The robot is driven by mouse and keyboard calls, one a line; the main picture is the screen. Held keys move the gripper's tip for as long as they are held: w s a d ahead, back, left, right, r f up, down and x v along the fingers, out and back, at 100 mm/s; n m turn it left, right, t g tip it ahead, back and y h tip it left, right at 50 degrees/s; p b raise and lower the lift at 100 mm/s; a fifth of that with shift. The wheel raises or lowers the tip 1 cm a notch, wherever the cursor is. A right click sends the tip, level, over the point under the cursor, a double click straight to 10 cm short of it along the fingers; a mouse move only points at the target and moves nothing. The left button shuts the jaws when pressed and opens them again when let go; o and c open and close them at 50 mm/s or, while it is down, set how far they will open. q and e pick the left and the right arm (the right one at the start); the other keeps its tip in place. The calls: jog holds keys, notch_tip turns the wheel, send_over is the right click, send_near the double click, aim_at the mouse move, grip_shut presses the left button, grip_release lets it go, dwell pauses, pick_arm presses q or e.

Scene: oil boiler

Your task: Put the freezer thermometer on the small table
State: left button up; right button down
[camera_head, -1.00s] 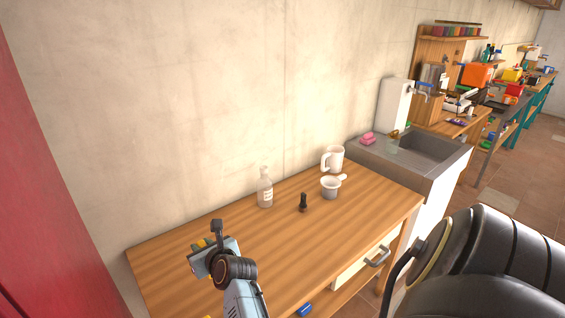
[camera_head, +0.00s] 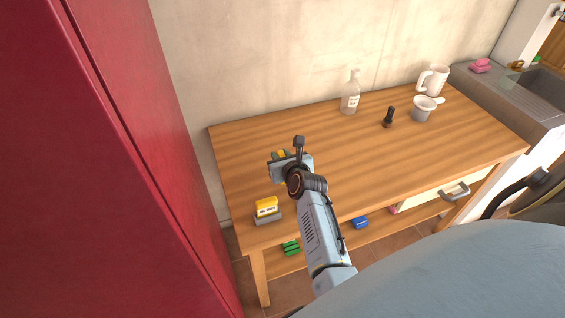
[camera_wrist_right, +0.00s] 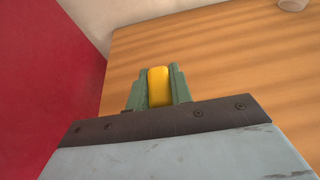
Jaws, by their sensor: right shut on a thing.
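My right gripper (camera_head: 281,155) is above the left part of the wooden table (camera_head: 350,155). In the right wrist view its green fingers (camera_wrist_right: 158,80) are shut on a smooth yellow thing (camera_wrist_right: 159,88), perhaps the freezer thermometer; only its rounded end shows. In the head view the wrist mostly hides the held thing. The table top (camera_wrist_right: 220,60) lies beyond the fingers in the wrist view; I cannot tell the gap. My left gripper is not in view.
A yellow item on a grey base (camera_head: 267,208) sits near the table's left front. A red cabinet (camera_head: 130,160) borders the left.

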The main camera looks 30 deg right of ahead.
jog(key=shift+f, duration=1.4)
jog(key=shift+f+b, duration=0.2)
jog(key=shift+b, duration=0.15)
jog(key=c, duration=1.3)
grip_release()
jog(key=shift+o, duration=0.2)
jog(key=shift+s+r+p, duration=0.15)
jog(key=shift+r+p, duration=0.15)
jog(key=shift+p, duration=0.05)
jog(key=p+v, duration=0.8)
jog(key=v, duration=0.3)
jog(key=shift+s+a+p, duration=0.15)
jog(key=shift+s+p, duration=0.15)
